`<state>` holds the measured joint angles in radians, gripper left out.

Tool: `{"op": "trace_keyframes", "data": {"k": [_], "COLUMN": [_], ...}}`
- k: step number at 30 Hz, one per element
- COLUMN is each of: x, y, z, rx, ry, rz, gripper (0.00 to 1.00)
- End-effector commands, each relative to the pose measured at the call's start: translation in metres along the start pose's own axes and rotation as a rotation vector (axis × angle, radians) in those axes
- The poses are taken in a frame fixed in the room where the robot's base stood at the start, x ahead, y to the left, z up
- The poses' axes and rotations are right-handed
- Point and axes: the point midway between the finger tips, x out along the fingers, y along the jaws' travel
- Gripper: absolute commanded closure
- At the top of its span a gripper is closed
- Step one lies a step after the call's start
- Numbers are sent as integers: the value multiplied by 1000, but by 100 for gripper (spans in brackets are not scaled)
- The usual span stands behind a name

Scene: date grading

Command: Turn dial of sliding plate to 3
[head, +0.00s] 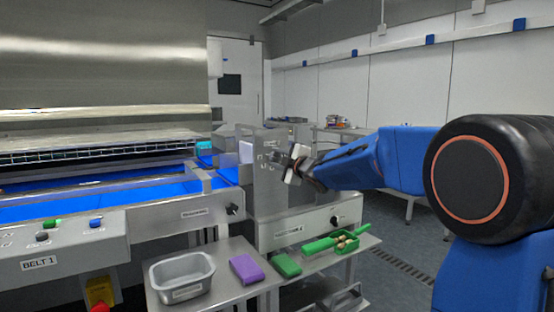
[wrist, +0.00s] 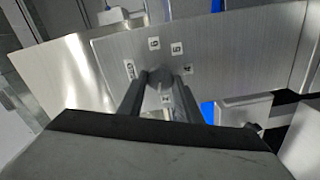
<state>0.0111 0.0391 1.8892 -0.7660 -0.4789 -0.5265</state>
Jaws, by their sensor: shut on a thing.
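The sliding plate (head: 268,185) is an upright metal sheet in the middle of the head view. It fills the upper part of the wrist view (wrist: 235,50). In the head view my gripper (head: 292,165) reaches the plate from the right. The dial's pointer is hidden, so I cannot tell its setting.
Left of the plate is a blue conveyor belt (head: 85,205) with a control panel. Below stand a metal tray (head: 155,285), a purple block (head: 246,269), a green block (head: 287,265) and a green scoop (head: 345,243) with dates. Open floor lies to the right.

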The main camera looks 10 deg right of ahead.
Motion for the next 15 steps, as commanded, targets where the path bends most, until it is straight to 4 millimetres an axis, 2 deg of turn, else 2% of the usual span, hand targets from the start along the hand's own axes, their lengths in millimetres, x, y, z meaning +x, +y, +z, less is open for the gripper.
{"op": "trace_keyframes", "data": {"k": [15], "x": [0], "y": [-4], "z": [1], "rx": [-490], "ry": [0], "rz": [-3], "gripper": [91]}}
